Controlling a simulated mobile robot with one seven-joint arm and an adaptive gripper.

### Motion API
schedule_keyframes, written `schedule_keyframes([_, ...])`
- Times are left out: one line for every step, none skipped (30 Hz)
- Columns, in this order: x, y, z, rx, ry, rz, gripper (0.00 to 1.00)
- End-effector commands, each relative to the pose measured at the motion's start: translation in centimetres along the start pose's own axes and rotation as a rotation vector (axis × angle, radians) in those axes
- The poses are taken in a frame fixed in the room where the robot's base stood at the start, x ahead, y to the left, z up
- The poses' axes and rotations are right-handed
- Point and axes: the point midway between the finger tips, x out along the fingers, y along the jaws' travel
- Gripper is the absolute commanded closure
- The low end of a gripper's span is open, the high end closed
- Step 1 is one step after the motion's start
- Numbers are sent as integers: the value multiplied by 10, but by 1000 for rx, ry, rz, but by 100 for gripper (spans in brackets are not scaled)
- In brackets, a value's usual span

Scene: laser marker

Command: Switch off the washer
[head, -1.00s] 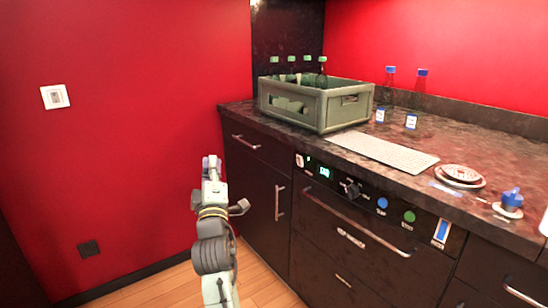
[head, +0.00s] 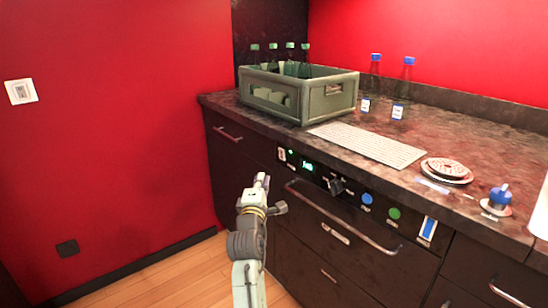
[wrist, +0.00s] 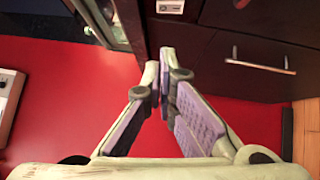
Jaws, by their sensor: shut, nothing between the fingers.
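The washer (head: 330,240) is a dark built-in unit under the counter. Its top panel has a small white switch (head: 282,154) at the left end, a lit green display (head: 307,166), a black knob (head: 336,186), a blue button (head: 366,198) and a green button (head: 394,213). My gripper (head: 262,180) is shut and empty, in front of the washer's left part, below the white switch and apart from it. In the wrist view my fingertips (wrist: 160,78) meet; a small white switch-like piece (wrist: 170,6) shows beyond them at the top edge.
A green crate with bottles (head: 330,98), a white keyboard-like panel (head: 370,145), two blue-capped bottles (head: 400,90) and round dishes (head: 447,170) stand on the counter. A bar handle (head: 340,218) sticks out below the panel. A wall switch (head: 20,91) is at the left. The floor (head: 150,275) is clear.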

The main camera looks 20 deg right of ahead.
Motion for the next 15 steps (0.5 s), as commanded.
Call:
schedule_keyframes([4, 1, 0, 0, 0, 0, 100])
schedule_keyframes([7, 2, 0, 0, 0, 1, 100])
schedule_keyframes([12, 2, 0, 0, 0, 0, 100])
schedule_keyframes([17, 2, 0, 1, 0, 1, 100])
schedule_keyframes([22, 2, 0, 1, 0, 0, 100])
schedule_keyframes([30, 3, 0, 1, 0, 1, 100])
schedule_keyframes([36, 3, 0, 1, 0, 0, 100])
schedule_keyframes([43, 3, 0, 1, 0, 0, 100])
schedule_keyframes([52, 4, 0, 1, 0, 1, 100])
schedule_keyframes([58, 4, 0, 1, 0, 0, 100])
schedule_keyframes([65, 3, 0, 0, 0, 0, 100])
schedule_keyframes([74, 4, 0, 1, 0, 0, 100])
schedule_keyframes([80, 3, 0, 0, -1, -1, 100])
schedule_keyframes([86, 3, 0, 0, -1, 1, 100])
schedule_keyframes([93, 3, 0, 0, 0, -1, 100])
